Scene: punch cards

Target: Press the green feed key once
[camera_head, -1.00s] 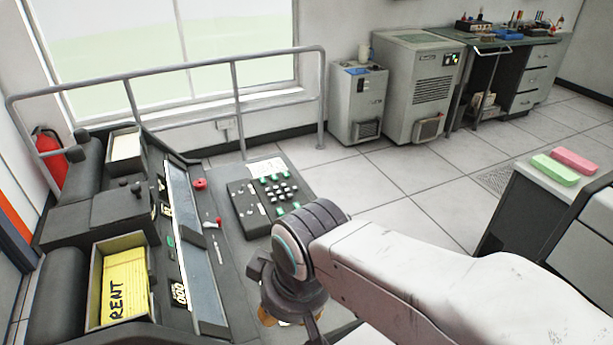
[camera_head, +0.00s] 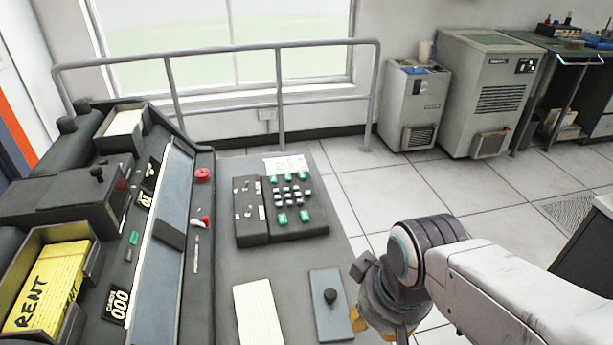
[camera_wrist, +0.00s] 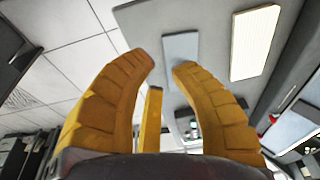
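A keypad (camera_head: 284,205) on the grey desk has dark keys and several green keys (camera_head: 304,216). Another small green key (camera_head: 134,238) sits on the card machine (camera_head: 140,195) at left. I cannot read which green key is the feed key. My gripper (camera_head: 373,326) is low in the head view, right of and nearer than the keypad, its fingers partly cut off by the lower edge. In the wrist view its two yellow fingers (camera_wrist: 165,66) have tips apart with nothing between them. A keypad-like patch (camera_wrist: 190,126) shows small beyond the fingers.
A blue-grey plate with a black knob (camera_head: 331,304) and a pale ribbed pad (camera_head: 259,313) lie on the desk near my gripper. Yellow cards marked RENT (camera_head: 45,287) fill a tray at left. A rail (camera_head: 280,100) runs behind the desk.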

